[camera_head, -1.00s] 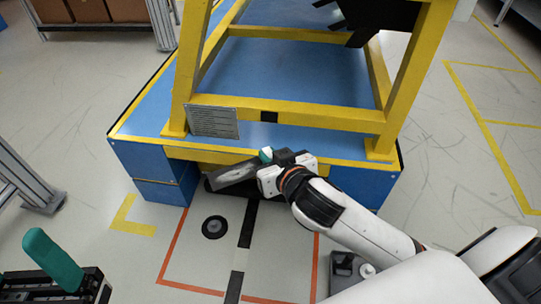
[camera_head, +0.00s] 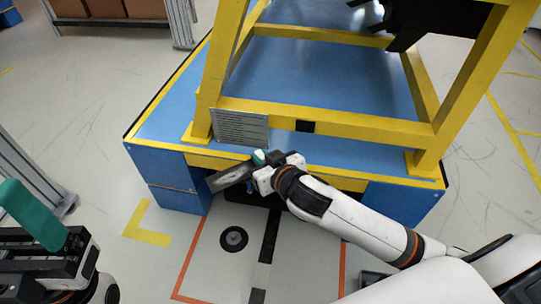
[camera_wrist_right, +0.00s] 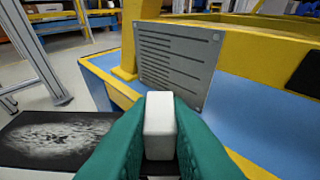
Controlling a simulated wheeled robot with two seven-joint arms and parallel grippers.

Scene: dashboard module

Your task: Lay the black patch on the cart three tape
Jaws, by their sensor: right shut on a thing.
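My right gripper (camera_head: 260,157) is at the cart's front edge, below the grey plaque. In the right wrist view its teal fingers (camera_wrist_right: 160,140) are shut on a small white block (camera_wrist_right: 160,112). A dark flat piece with a pale speckled face (camera_wrist_right: 55,138) lies to the left. It also shows beside the gripper in the head view (camera_head: 230,178); I cannot tell whether it joins the block. A small black square (camera_head: 305,126) sits on the cart's yellow front bar. My left gripper (camera_head: 35,215) shows one teal finger at lower left; its opening is unclear.
The blue cart (camera_head: 165,180) carries a yellow frame (camera_head: 370,131) and a grey text plaque (camera_head: 240,127). A black part (camera_head: 425,25) hangs inside the frame. Black and orange tape and a dark disc (camera_head: 233,239) mark the floor in front.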

